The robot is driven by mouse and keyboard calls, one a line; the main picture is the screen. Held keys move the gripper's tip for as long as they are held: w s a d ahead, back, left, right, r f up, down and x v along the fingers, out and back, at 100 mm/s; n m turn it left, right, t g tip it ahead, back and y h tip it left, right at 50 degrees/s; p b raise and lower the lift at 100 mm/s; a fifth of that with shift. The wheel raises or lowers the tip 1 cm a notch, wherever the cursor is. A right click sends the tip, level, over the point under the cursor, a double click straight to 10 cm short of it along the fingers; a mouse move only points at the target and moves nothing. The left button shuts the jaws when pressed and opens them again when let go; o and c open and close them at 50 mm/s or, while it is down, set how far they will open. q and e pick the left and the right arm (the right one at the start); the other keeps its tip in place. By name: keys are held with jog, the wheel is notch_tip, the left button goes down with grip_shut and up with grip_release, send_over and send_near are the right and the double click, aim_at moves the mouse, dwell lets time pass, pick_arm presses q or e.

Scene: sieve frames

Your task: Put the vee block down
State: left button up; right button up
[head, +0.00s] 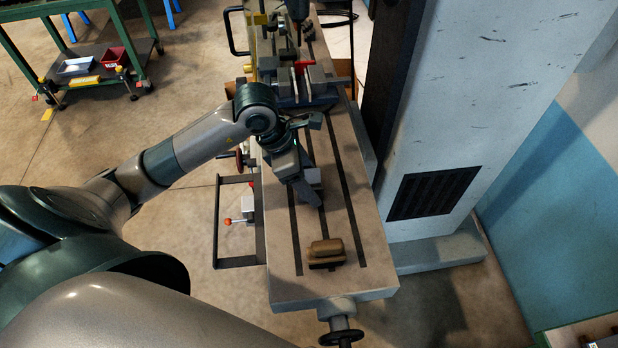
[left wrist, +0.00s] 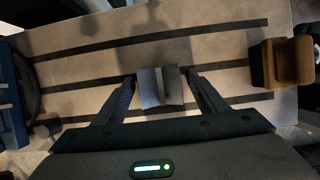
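The vee block (left wrist: 160,88) is a small grey block with a groove, in the middle of the left wrist view. In the head view the vee block (head: 313,176) is partly hidden by my left gripper. My left gripper (head: 310,192) is low over the slotted machine table (head: 345,228). In the left wrist view its fingertips (left wrist: 160,80) are close against both sides of the vee block. Whether the block's underside touches the table cannot be told. My right gripper is in neither view.
A brown block (head: 327,250) sits near the table's front end, right of the gripper in the left wrist view (left wrist: 286,62). A vise (head: 305,88) with a red part stands farther back. The machine column (head: 470,110) rises at right. Bare table lies around the gripper.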

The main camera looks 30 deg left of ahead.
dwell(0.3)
pick_arm(q)
jog(key=shift+r, duration=0.2)
jog(key=shift+a+r, duration=0.15)
jog(key=shift+r, duration=0.05)
jog(key=b+v, duration=0.3)
jog(key=v, duration=0.8)
jog(key=shift+r+b, duration=0.2)
jog(key=shift+b, duration=0.15)
jog(key=shift+s, duration=0.1)
